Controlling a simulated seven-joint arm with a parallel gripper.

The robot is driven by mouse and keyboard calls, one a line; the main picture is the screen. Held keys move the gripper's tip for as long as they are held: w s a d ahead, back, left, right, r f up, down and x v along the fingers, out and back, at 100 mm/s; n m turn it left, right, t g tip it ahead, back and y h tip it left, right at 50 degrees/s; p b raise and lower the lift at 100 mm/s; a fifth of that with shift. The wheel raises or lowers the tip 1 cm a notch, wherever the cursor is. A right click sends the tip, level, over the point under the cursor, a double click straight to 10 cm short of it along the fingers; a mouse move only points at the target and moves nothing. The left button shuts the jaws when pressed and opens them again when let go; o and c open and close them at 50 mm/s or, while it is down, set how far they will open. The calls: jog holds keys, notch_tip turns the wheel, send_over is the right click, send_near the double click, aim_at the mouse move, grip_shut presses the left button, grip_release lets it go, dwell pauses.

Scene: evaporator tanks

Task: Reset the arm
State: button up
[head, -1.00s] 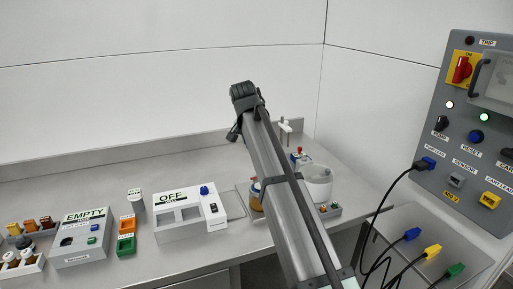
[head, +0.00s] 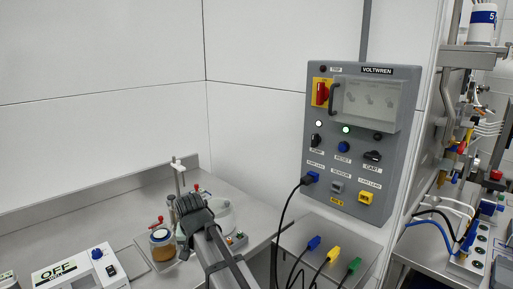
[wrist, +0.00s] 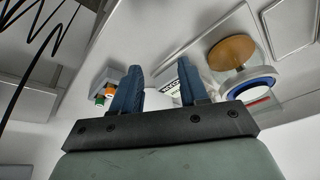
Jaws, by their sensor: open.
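My arm (head: 213,245) rises from the lower edge of the head view, in front of the bench corner. Its upper end partly hides the items standing there. In the wrist view my gripper (wrist: 160,72) shows two blue fingers set apart, with nothing held between them. Beyond the fingers are a white labelled piece (wrist: 191,78), a round brown-topped part (wrist: 232,52) and a grey block with orange and green pieces (wrist: 104,88). The fingers look clear of them, though the distance is hard to judge.
A grey control panel (head: 325,207) stands on the right with a red switch (head: 322,93). Black cables hang before it, beside blue, yellow and green plugs (head: 327,257). A jar (head: 162,245) and an OFF box (head: 80,272) sit on the bench. Glassware and pipes (head: 465,150) fill the far right.

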jog(key=s+d+f+g, duration=0.2)
jog(key=s+d+f, duration=0.3)
jog(key=d+f, duration=0.55)
jog(key=s+d+f+g+h, duration=0.1)
jog(key=s+d+f, duration=0.55)
jog(key=f, duration=0.65)
jog(key=s+d+f+g, duration=0.2)
jog(key=s+d+f, duration=0.2)
jog(key=d+f, duration=0.65)
jog(key=s+d+f+g, duration=0.2)
jog(key=s+d+f, duration=0.2)
jog(key=s+f, duration=0.5)
jog(key=s+d+f+m+g, duration=0.1)
jog(key=s+d+f+g, duration=0.2)
jog(key=s+f, duration=0.6)
jog(key=s+d, duration=0.2)
jog(key=s, duration=0.5)
jog(key=shift+s+f+m+g, duration=0.25)
jog(key=shift+f+m+g, duration=0.05)
